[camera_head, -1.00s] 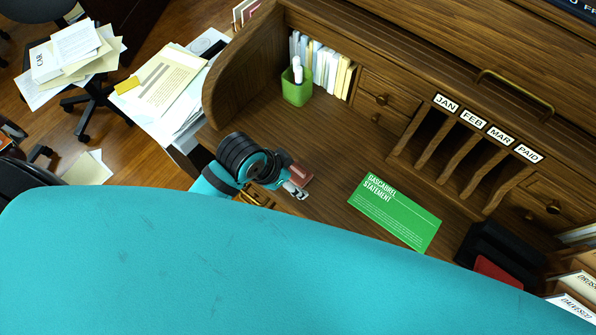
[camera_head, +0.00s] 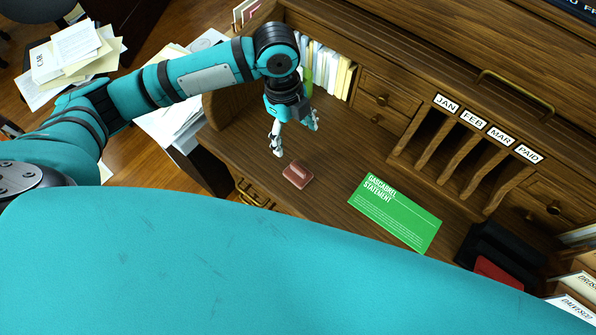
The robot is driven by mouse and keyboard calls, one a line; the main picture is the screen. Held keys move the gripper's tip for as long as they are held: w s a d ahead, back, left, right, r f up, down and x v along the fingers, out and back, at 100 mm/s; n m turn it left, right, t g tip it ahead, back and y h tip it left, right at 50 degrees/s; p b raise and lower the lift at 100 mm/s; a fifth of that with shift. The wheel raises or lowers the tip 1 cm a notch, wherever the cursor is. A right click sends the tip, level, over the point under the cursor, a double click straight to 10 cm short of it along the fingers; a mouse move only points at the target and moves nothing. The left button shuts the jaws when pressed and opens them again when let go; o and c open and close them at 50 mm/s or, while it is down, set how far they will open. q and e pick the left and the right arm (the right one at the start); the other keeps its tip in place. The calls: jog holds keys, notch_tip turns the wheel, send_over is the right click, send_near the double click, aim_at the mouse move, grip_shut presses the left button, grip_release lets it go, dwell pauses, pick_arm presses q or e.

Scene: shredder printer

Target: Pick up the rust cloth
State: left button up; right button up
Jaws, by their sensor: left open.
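The rust cloth (camera_head: 298,174) is a small folded reddish-brown piece lying on the wooden desk, left of the green statement card. My left gripper (camera_head: 296,141) points down above the desk, up and slightly left of the cloth in the head view. Its two pale fingers are spread apart with nothing between them. It is apart from the cloth. My right gripper is not in view.
A green statement card (camera_head: 394,211) lies right of the cloth. Letter slots (camera_head: 462,158) marked with months stand at the back right. Upright books (camera_head: 333,72) stand at the back left, and my arm mostly hides the green cup. A dark box (camera_head: 497,252) sits at the right.

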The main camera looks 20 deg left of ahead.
aim_at(298, 168)
pick_arm(q)
jog(key=f, duration=0.3)
jog(key=d+f, duration=0.1)
jog(key=f, duration=0.2)
jog(key=f+p, duration=0.1)
jog(key=f, duration=0.3)
jog(key=shift+s+d, duration=0.25)
jog(key=shift+s, duration=0.1)
jog(key=f, duration=0.2)
jog(key=s+f+p, duration=0.1)
jog(key=f, duration=0.2)
jog(key=shift+d+f, duration=0.1)
jog(key=shift+f, duration=0.05)
jog(key=c, duration=1.2)
jog(key=shift+o, duration=0.2)
jog(key=shift+r, duration=0.6)
notch_tip(298, 168, up, 2)
jog(key=shift+w+r+b, duration=0.1)
jog(key=shift+b, duration=0.25)
jog(key=s+d+r+b, duration=0.1)
jog(key=s+d, duration=0.1)
jog(key=s, duration=0.5)
jog(key=s+d+b, duration=0.1)
jog(key=s+d, duration=0.1)
jog(key=s, duration=0.6)
jog(key=shift+s+d+r, duration=0.25)
jog(key=shift+d+r, duration=0.1)
